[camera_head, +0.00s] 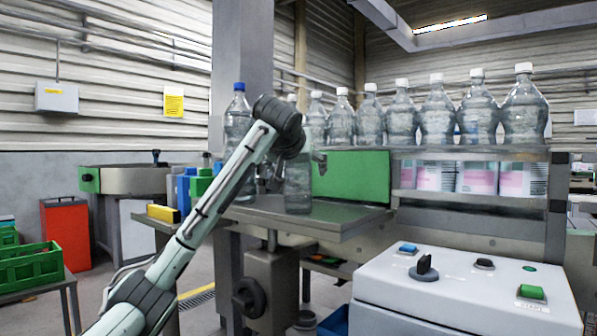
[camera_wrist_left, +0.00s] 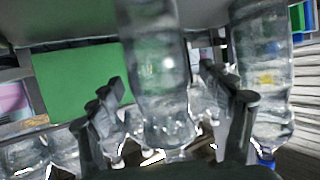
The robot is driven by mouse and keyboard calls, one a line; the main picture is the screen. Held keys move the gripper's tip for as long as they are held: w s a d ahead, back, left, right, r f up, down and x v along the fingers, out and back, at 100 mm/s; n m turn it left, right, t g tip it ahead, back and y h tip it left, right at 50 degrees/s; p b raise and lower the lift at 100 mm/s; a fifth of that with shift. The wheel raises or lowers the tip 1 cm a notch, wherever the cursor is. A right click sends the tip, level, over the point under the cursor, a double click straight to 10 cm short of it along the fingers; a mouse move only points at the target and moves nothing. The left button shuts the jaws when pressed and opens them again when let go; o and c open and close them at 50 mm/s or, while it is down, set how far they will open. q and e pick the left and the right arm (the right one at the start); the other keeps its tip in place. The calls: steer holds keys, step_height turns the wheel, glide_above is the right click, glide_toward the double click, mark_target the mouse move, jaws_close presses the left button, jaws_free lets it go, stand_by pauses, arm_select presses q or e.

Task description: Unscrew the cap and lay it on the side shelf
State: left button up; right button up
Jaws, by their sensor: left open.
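A clear bottle (camera_head: 298,188) stands upright on a steel ledge (camera_head: 345,226) in the head view. My left gripper (camera_head: 290,170) is beside it, partly hidden behind my arm and the bottle. In the left wrist view, which is turned upside down, the open fingers of the left gripper (camera_wrist_left: 160,82) stand on either side of a clear bottle (camera_wrist_left: 160,55), with gaps visible. I cannot make out that bottle's cap. Another clear bottle (camera_head: 238,125) with a blue cap (camera_head: 239,87) stands behind my arm; its blue cap (camera_wrist_left: 265,163) also shows in the left wrist view. My right gripper is not in view.
A row of white-capped bottles (camera_head: 437,112) stands on a raised rack with label reels (camera_head: 477,178) below. A green panel (camera_head: 352,177) is right of the near bottle. A white control box (camera_head: 460,290) fills the lower right. Green crates (camera_head: 30,264) are at left.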

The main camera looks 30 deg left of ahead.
arm_select(q)
steer(key=shift+w+a+f, duration=0.1)
steer(key=shift+w, duration=0.15)
steer(key=c, duration=1.8)
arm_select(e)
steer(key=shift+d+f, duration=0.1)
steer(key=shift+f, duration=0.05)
